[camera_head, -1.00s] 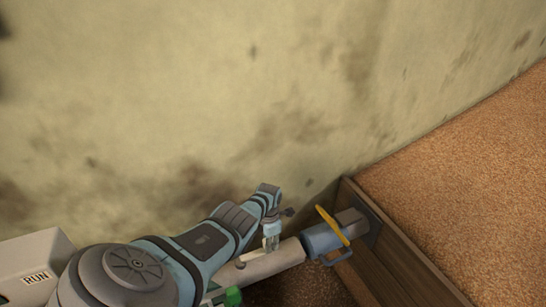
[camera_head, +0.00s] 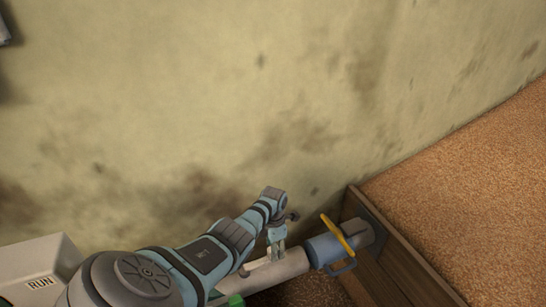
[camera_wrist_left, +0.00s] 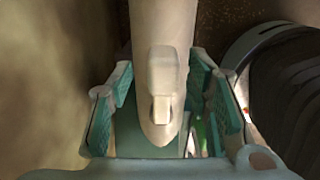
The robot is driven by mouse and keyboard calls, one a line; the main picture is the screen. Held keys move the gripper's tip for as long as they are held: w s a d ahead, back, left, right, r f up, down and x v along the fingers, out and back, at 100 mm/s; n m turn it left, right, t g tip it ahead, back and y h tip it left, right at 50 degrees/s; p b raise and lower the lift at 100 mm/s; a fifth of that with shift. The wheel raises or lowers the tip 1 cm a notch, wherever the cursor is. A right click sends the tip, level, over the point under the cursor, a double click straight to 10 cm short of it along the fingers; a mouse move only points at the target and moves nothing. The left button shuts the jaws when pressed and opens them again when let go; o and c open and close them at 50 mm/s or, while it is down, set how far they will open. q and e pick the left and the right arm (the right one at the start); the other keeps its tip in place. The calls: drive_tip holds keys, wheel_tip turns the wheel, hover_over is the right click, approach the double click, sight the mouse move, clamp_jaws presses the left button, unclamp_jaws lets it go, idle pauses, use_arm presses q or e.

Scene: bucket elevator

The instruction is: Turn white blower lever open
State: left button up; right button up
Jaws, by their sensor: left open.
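In the left wrist view, a long off-white part with a raised block near its rounded end, which looks like the white blower lever (camera_wrist_left: 165,75), lies between the fingers of my left gripper (camera_wrist_left: 165,115). The teal finger pads stand apart on either side of it. In the head view, my left gripper (camera_head: 277,248) points down at the white pipe-shaped blower body (camera_head: 285,267). The lever cannot be told apart from the body there. Whether the fingers touch it is unclear. My right gripper is not in view.
A blue-grey fitting (camera_head: 325,249) with a yellow handle (camera_head: 337,233) sits at the right end of the white pipe, against a wooden bin wall (camera_head: 395,265). Grain (camera_head: 470,185) fills the bin. A grey box marked RUN (camera_head: 38,260) stands at lower left. A stained wall (camera_head: 230,90) is behind.

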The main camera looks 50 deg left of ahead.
use_arm(q)
wheel_tip(320, 180, up, 10)
drive_tip(key=shift+r, duration=0.15)
idle(0.4)
